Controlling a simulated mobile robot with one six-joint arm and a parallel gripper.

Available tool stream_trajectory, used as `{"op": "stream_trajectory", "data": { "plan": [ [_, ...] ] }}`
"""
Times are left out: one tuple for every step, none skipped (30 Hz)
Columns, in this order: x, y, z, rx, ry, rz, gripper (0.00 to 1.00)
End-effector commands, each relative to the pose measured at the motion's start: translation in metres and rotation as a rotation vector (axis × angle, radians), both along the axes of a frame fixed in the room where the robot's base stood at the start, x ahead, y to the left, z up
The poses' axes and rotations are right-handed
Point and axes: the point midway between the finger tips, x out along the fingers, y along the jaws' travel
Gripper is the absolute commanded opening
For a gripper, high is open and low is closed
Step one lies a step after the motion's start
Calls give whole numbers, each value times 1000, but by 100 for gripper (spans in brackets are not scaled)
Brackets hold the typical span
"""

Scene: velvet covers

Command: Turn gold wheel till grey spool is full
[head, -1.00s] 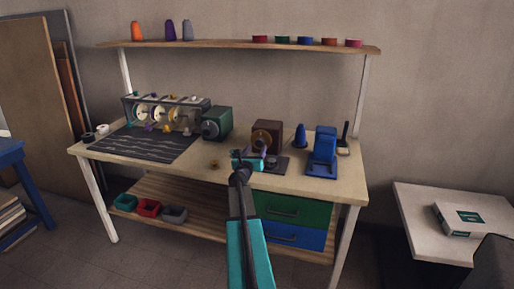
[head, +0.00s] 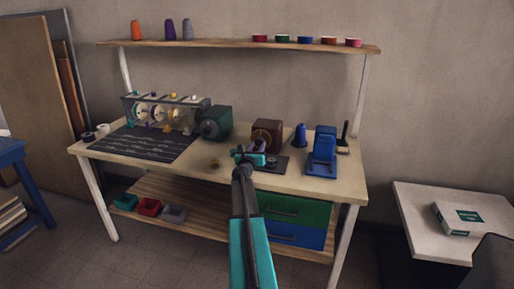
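My teal gripper (head: 245,156) is over the front middle of the workbench, just in front of the brown box machine (head: 268,134). It covers part of that machine's front and dark base. Its fingers are too small to show whether they are open or shut. A small gold round piece (head: 214,164) lies on the bench left of my gripper; I cannot tell if it is the gold wheel. A grey cone spool (head: 187,30) stands on the upper shelf. No other grey spool can be made out for certain, and how full any spool is does not show.
A green box machine (head: 216,122) and a rack with pale discs (head: 160,112) stand at the back left. A dark marked mat (head: 145,146) lies in front of them. A blue cone (head: 300,135) and a blue stand (head: 322,153) are to the right.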

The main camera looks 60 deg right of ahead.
Motion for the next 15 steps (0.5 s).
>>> {"op": "stream_trajectory", "data": {
  "plan": [
    [-1, 0, 0, 0, 0, -2, 24],
    [-1, 0, 0, 0, 0, -3, 19],
    [-1, 0, 0, 0, 0, -3, 12],
    [-1, 0, 0, 0, 0, -3, 12],
    [-1, 6, 0, 0, 0, -1, 12],
    [-1, 3, 0, 0, 0, -2, 12],
    [-1, 2, 0, 0, -1, -2, 12],
    [-1, 1, 0, 0, -2, -3, 12],
    [-2, 0, 0, 1, -4, -3, 12],
    [-2, 0, 0, 2, -7, -3, 12],
    [-2, -1, -1, 3, -10, -4, 12],
    [-2, -1, -1, 3, -15, -4, 12],
    [-2, -1, -1, 5, -20, -4, 12],
    [-2, -1, -1, 6, -24, -4, 12],
    [-2, -2, -1, 9, -34, -5, 12]
  ]
}}
